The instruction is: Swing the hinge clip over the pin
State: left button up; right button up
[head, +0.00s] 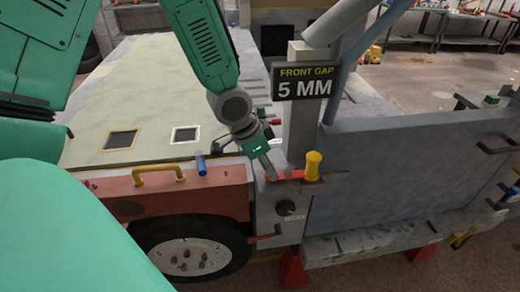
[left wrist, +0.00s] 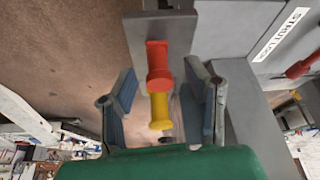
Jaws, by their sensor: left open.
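My left gripper (head: 268,168) reaches down from above to a grey bracket at the truck's front corner post. In the left wrist view its two fingers (left wrist: 160,85) are apart, with a red spool-shaped piece (left wrist: 158,66) and a yellow spool-shaped piece (left wrist: 160,110) in line between them. In the head view the yellow piece (head: 313,164) stands upright just right of the fingers, and a red bar (head: 290,175) lies beside it. I cannot tell which part is the clip and which the pin. My right gripper is not in view.
A sign (head: 303,81) reading "FRONT GAP 5 MM" hangs on the post above the gripper. A grey panel (head: 415,175) stands to the right. A red fender with a yellow handle (head: 158,170) and a wheel (head: 190,255) are at left. The flat deck (head: 150,85) behind is mostly clear.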

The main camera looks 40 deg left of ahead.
pick_arm(q)
jog(key=v, duration=1)
jog(key=shift+a, duration=0.1)
jog(key=s+d+f+n+g, duration=0.15)
jog(key=s+f, duration=0.25)
jog(key=f, duration=0.4)
jog(key=s+d+f+n+g, duration=0.1)
jog(key=s+d+f+n, duration=0.15)
jog(key=f, duration=0.65)
jog(key=s+d+f+n+g+y, duration=0.1)
jog(key=s+f+n+g+y, duration=0.1)
jog(key=s+f, duration=1.2)
notch_tip(320, 180, down, 13)
jog(key=d+t+b, duration=0.1)
jog(key=b, duration=1.4)
jog(key=shift+w+d+m+b, duration=0.2)
jog(key=shift+w+m+b, duration=0.15)
jog(key=shift+w+m, duration=0.1)
